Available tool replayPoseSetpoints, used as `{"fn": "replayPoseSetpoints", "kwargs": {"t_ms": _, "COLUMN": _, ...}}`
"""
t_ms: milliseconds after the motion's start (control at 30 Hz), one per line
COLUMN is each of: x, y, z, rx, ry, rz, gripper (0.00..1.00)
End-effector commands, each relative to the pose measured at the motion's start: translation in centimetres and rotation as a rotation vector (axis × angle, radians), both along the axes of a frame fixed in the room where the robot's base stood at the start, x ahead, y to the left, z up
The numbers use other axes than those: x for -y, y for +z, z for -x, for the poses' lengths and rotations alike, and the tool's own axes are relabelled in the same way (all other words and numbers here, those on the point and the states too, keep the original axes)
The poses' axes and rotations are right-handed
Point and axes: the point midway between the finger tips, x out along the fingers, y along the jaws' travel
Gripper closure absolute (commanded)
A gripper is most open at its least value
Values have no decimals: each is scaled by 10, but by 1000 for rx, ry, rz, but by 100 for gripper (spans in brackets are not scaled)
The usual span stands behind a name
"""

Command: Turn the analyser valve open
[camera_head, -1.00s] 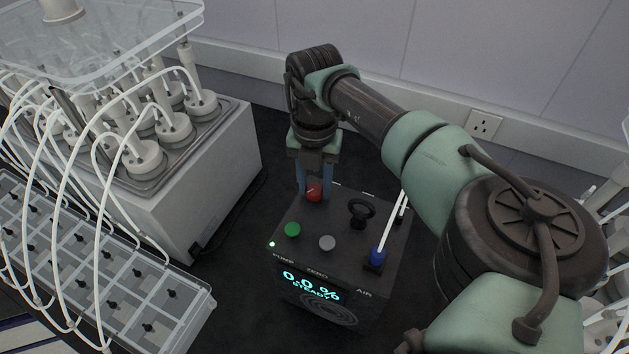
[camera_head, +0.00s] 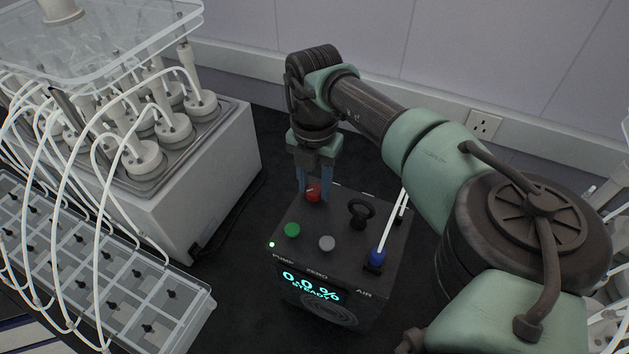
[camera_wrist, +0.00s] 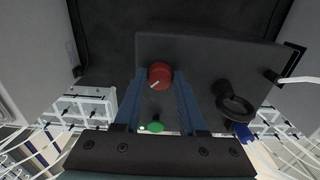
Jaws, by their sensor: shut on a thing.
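The analyser (camera_head: 335,271) is a dark box whose lit display reads 0.0 % STEADY. Its valve, a red round knob (camera_head: 314,193) with a white pointer line, is on the top at the far left corner. My gripper (camera_head: 314,189) points down over it from behind, its blue fingers either side of the knob. In the wrist view, the red knob (camera_wrist: 160,73) lies between the fingertips (camera_wrist: 160,80), which are shut on it. The white line there points down and to the left.
A green button (camera_head: 292,230), a grey button (camera_head: 327,243), a black ring handle (camera_head: 361,213) and a blue connector (camera_head: 377,258) with white tubes share the analyser's top. A bath unit with bottles (camera_head: 205,190) and a clear tray (camera_head: 120,290) stand left.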

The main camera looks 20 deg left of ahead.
Motion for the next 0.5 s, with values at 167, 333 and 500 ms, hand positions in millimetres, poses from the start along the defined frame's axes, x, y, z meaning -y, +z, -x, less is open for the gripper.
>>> {"fn": "replayPoseSetpoints", "kwargs": {"t_ms": 167, "x": 0, "y": 2, "z": -1, "rx": 4, "ry": -2, "rz": -2, "gripper": 31}}
{"fn": "replayPoseSetpoints", "kwargs": {"t_ms": 333, "x": 0, "y": 1, "z": -1, "rx": 2, "ry": -1, "rz": -1, "gripper": 30}}
{"fn": "replayPoseSetpoints", "kwargs": {"t_ms": 500, "x": 0, "y": 2, "z": -1, "rx": 2, "ry": 0, "rz": -1, "gripper": 30}}
